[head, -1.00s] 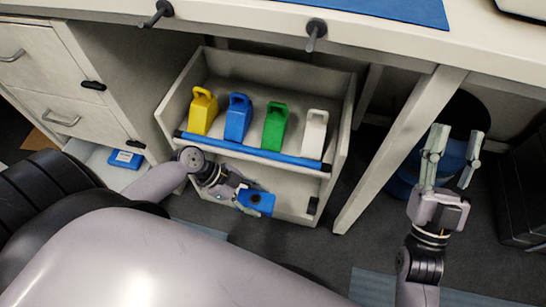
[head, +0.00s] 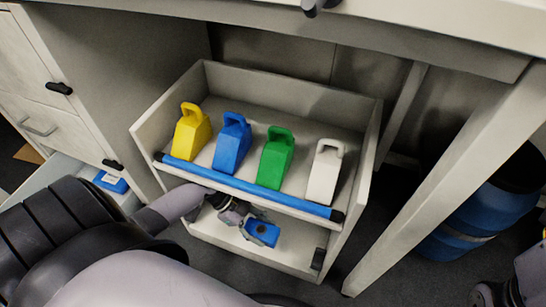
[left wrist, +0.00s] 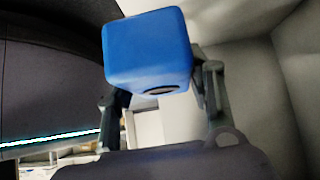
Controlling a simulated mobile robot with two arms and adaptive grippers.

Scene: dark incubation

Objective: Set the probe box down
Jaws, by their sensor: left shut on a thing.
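The probe box is a small blue box (head: 264,232) with a dark round spot on it. My left gripper (head: 247,222) is shut on it in the head view. The box appears in front of or over the lower shelf (head: 215,229) of the pale rack, below the blue bar; contact with the shelf cannot be told. In the left wrist view the blue box (left wrist: 147,45) fills the upper middle between the two fingers (left wrist: 160,100), slightly tilted. My right gripper does not show; only part of my right arm is at the lower right.
The upper shelf holds yellow (head: 191,133), blue (head: 231,143), green (head: 276,160) and white (head: 324,172) handled containers behind a blue bar (head: 245,186). Another blue box (head: 110,181) lies in an open drawer at left. A blue bin (head: 475,218) stands right of a table leg (head: 445,175).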

